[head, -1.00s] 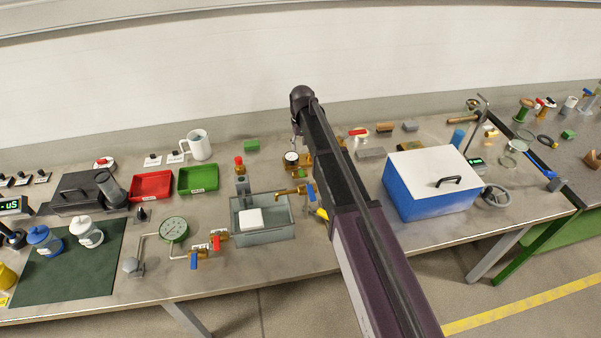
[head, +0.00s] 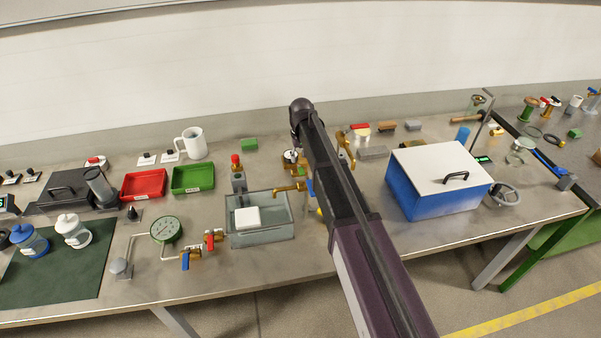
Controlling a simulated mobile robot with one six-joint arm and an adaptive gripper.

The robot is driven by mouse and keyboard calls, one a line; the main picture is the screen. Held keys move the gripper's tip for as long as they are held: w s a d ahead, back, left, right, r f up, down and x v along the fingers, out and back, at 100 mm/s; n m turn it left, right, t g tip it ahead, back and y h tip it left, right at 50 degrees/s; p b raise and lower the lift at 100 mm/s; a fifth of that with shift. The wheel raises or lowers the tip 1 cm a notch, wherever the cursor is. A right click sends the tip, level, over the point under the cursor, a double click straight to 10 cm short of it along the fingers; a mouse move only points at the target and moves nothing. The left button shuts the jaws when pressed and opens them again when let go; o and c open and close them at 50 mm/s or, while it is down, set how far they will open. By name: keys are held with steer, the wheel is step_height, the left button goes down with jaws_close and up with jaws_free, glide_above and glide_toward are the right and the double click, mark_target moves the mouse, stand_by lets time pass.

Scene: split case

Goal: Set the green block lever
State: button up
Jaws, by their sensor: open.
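A plain green block (head: 249,145) lies near the back of the bench, left of my arm; I see no lever on it. Another small green block (head: 574,133) lies at the far right. I cannot tell which thing is the green block lever. Levers that show are a blue one (head: 185,261) and a red one (head: 210,240) on brass valves beside the round gauge (head: 165,230). My arm reaches up over the bench from the lower right. My gripper is hidden behind the arm, so its fingers and surroundings do not show.
A grey basin (head: 262,238) with a white block stands left of my arm, under a brass tap (head: 290,188). A blue box with a white lid (head: 437,165) stands to the right. Red (head: 145,185) and green (head: 193,178) trays lie left. Brass fittings (head: 345,149) stand close beside the arm.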

mark_target(301, 170)
steer(key=shift+f+b, duration=2.3)
steer(key=shift+f, duration=0.25)
jaws_close()
